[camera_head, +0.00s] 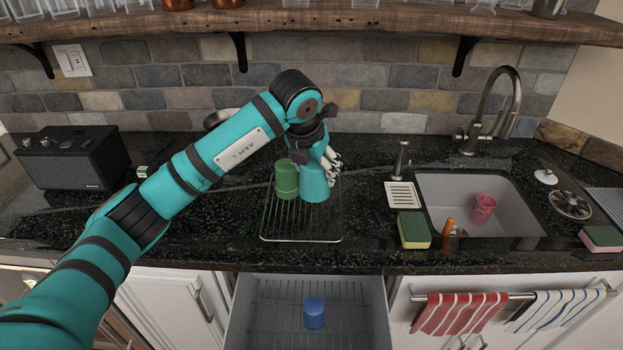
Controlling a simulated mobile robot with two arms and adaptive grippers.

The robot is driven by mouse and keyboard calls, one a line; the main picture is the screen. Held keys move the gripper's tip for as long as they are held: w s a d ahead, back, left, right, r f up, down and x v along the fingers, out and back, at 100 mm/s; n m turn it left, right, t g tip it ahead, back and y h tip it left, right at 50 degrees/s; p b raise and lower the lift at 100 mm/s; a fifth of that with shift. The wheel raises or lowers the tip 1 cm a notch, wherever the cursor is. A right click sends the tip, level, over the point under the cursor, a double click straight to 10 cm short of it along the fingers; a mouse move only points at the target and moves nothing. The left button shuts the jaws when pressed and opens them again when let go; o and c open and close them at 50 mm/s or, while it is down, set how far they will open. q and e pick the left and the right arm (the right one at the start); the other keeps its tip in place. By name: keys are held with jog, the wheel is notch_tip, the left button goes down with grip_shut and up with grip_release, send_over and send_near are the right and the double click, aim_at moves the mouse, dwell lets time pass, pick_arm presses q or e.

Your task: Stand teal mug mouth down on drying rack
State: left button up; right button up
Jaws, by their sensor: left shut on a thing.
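The teal mug (314,188) is upright over the right part of the wire drying rack (301,239), its wider end low. No mouth shows on its upper side, and I cannot tell whether its lower rim touches the wires. My left gripper (329,162) comes from above and is shut on the mug at its upper right side. The fingers hide part of the mug. A green cup (287,180) stands on the rack just left of the teal mug. My right gripper is out of view.
An open drawer (258,318) below the rack holds a blue cup (314,312). The sink (440,198) at the right holds a pink cup (483,208). A sponge (414,231) lies right of the rack. A black radio (72,158) stands at the left. The rack's front is clear.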

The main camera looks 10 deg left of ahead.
pick_arm(q)
jog(key=shift+f+b, duration=2.95)
jog(key=shift+f, duration=1.6)
jog(key=shift+f, duration=0.3)
jog(key=o, duration=1.5)
jog(key=v, duration=1.1)
jog(key=shift+s+a+r, duration=0.1)
jog(key=shift+r, duration=0.3)
jog(key=p, duration=0.3)
send_near(309, 182)
jog(key=shift+w+r, duration=0.2)
jog(key=shift+w, duration=0.25)
